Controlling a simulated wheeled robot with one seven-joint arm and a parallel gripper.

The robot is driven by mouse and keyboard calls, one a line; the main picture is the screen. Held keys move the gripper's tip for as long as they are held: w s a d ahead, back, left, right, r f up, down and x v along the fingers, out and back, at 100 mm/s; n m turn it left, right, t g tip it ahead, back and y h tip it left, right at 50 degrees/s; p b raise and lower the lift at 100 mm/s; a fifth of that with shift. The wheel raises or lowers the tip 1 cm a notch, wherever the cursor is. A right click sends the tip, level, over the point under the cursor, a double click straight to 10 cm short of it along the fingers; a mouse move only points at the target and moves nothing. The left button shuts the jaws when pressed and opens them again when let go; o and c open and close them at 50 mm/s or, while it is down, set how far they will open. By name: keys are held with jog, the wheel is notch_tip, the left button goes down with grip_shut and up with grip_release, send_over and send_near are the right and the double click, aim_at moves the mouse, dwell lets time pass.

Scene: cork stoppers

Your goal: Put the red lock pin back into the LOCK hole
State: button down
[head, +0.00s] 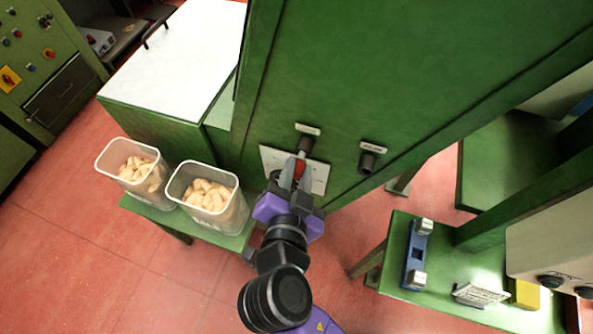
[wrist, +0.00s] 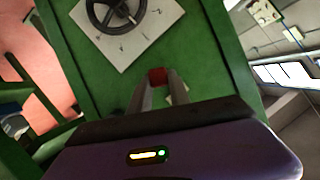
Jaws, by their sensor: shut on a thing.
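My gripper (head: 293,174) is shut on the red lock pin (head: 299,168), in front of a pale plate (head: 321,177) on the green machine. In the wrist view the red pin (wrist: 157,76) shows between the two grey fingertips; its far end is hidden. A black socket (head: 305,145) with a small label (head: 308,129) sits just above the pin. A second black socket (head: 367,162) with its own label (head: 374,146) is to the right. The label text is too small to read, so I cannot tell which is LOCK. I cannot tell whether the pin touches a socket.
Two clear bins of corks (head: 140,170) (head: 210,196) stand on a green bench at left. At right a green table holds a blue fixture (head: 414,254) and a yellow block (head: 525,293). The wrist view shows a black handwheel (wrist: 117,14) on the plate.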

jog(key=shift+w+d, duration=0.25)
jog(key=shift+w, duration=0.35)
dwell(0.3)
jog(key=c, duration=1.1)
grip_release()
jog(key=shift+c, duration=0.2)
jog(key=b+v, duration=0.1)
jog(key=v, duration=0.6)
jog(key=shift+s+b, duration=0.4)
jog(key=shift+a+r, duration=0.1)
jog(key=shift+r, duration=0.05)
